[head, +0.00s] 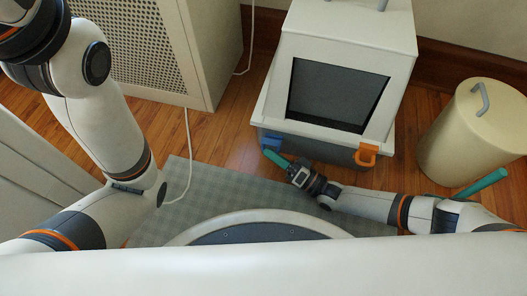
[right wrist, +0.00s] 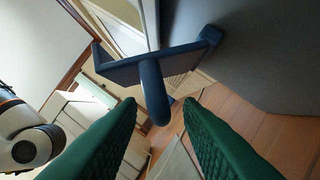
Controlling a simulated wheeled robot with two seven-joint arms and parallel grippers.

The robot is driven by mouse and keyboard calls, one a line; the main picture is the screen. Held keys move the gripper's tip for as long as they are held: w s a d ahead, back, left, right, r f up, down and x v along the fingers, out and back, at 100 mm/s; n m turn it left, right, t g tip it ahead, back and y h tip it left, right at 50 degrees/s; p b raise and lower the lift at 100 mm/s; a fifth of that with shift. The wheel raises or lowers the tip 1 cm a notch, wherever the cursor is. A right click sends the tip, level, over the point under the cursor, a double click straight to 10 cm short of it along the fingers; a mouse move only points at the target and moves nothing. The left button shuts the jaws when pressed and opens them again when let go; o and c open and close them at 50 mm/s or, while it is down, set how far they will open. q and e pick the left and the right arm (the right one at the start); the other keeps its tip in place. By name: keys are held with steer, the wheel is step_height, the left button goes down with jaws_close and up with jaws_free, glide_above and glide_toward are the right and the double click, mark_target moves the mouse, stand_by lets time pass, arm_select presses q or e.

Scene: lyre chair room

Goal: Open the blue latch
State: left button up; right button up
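The blue latch (head: 270,139) is at the lower left front corner of a white box (head: 349,52) with a dark window. My right gripper (head: 273,156) reaches it from the right, its green fingers close by the latch. In the right wrist view the blue latch (right wrist: 155,88) shows large, with a plate and a rounded peg pointing toward the camera. The two green fingers of my right gripper (right wrist: 160,108) are apart, one on each side of the peg's end; I cannot tell whether they touch it. My left gripper is out of view.
An orange latch (head: 367,154) is on the box's right front corner. A cream bin (head: 473,130) with a grey handle stands at the right. A perforated white cabinet (head: 140,43) stands at the left. A grey checked mat (head: 210,185) lies in front. A teal bar (head: 482,183) shows behind my right arm.

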mark_target(264, 149)
steer(key=shift+b+x, duration=0.45)
steer(key=shift+x, duration=1.35)
jaws_close()
steer(key=shift+w+d+f+n+g+y, duration=0.1)
steer(key=shift+f+n+g+y, duration=0.25)
steer(key=shift+n, duration=0.45)
jaws_free()
